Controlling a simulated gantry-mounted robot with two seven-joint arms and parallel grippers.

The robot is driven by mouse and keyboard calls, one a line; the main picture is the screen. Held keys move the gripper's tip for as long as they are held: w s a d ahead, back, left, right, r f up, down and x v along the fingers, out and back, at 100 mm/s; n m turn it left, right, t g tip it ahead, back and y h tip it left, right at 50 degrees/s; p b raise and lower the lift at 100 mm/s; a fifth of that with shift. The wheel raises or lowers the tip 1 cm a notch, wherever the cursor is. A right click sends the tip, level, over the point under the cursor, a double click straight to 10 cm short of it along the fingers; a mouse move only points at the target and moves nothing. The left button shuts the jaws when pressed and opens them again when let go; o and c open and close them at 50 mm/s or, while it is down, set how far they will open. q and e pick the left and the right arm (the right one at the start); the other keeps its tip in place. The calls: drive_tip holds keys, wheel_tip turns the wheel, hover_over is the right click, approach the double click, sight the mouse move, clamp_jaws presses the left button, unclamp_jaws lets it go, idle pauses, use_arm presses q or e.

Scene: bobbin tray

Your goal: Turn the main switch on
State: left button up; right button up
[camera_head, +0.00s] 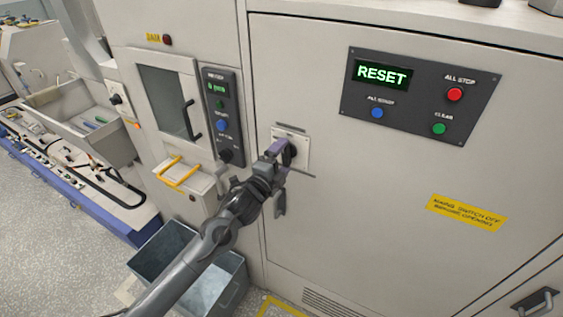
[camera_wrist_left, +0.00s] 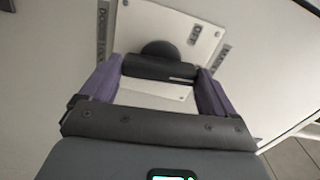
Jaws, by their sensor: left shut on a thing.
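The main switch is a black rotary knob with a bar handle (camera_wrist_left: 158,69) on a white plate (camera_head: 304,152) on the cabinet front. A short white mark shows near one end of the bar in the left wrist view. Lettering that seems to read "OFF" is on the plate beside it. My left gripper (camera_head: 282,150) has its two purple fingers at the two ends of the bar and is shut on it. In the head view the gripper and wrist hide most of the knob. My right gripper is not in view.
A dark panel (camera_head: 400,118) at upper right shows green "RESET" above several buttons, one red. A yellow warning label (camera_head: 466,213) is below it. Left of the switch are a narrow control strip (camera_head: 232,150), a windowed door and a yellow handle (camera_head: 180,175). A grey bin (camera_head: 236,290) stands below.

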use_arm(q)
drive_tip(key=shift+m, duration=0.6)
drive_tip(key=o, duration=0.8)
drive_tip(key=shift+b+v, duration=0.75)
drive_tip(key=shift+v, duration=4.65)
drive_tip(key=shift+f, duration=0.15)
